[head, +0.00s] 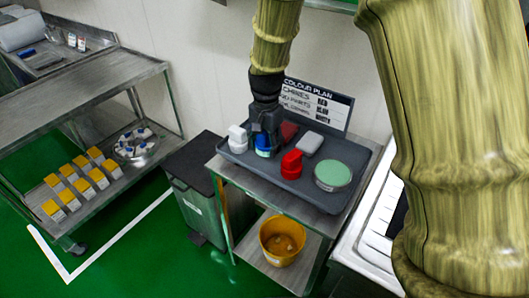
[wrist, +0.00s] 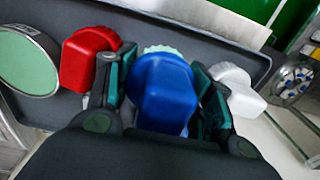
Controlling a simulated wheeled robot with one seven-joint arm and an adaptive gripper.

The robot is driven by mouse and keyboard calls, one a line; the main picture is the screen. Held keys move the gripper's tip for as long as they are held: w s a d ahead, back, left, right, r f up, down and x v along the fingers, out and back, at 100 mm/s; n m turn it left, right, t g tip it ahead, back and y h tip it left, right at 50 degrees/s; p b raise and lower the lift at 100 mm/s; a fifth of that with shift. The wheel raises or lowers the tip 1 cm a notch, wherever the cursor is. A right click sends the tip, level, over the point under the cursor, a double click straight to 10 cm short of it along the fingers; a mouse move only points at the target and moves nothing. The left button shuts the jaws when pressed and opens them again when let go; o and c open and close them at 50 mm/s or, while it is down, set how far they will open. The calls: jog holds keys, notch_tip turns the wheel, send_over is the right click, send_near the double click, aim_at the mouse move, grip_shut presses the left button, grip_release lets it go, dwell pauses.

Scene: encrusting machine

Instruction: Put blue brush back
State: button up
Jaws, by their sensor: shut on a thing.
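The blue brush (wrist: 165,92) is between the two fingers of my gripper (wrist: 163,100) in the wrist view, and the fingers are shut on it. In the head view my gripper (head: 266,147) points down over the grey tray (head: 240,174), and the blue brush (head: 264,153) shows just below it. The brush is at the tray, between a white brush (head: 237,139) and a red brush (head: 291,164). Whether it touches the tray floor is hidden. The white brush (wrist: 236,88) and red brush (wrist: 88,58) flank my fingers closely in the wrist view.
A round green-topped dish (head: 333,175) and a grey block (head: 309,143) are also on the tray. A colour plan sign (head: 318,103) stands behind. A yellow bucket (head: 282,241) is on the shelf below. A dark-lidded bin (head: 195,165) stands left of the cart.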

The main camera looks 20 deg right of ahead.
aim_at(264, 160)
jog(key=f, duration=0.1)
jog(key=w+f, duration=0.1)
jog(key=f, duration=0.1)
jog(key=w+f, duration=0.1)
jog(key=shift+w+a+f, duration=0.1)
jog(key=shift+a+f, duration=0.05)
jog(key=shift+s+f+p, duration=0.4)
jog(key=shift+s+f, duration=0.05)
jog(key=shift+f, duration=0.05)
jog(key=shift+w+f, duration=0.35)
jog(key=shift+w, duration=0.05)
jog(key=shift+s, duration=0.25)
jog(key=o, duration=1.3)
jog(key=shift+w+f, duration=0.1)
jog(key=shift+w, duration=0.05)
jog(key=shift+o, duration=0.2)
notch_tip(264, 160, up, 12)
jog(key=shift+r+b, duration=0.25)
jog(key=shift+b, duration=0.85)
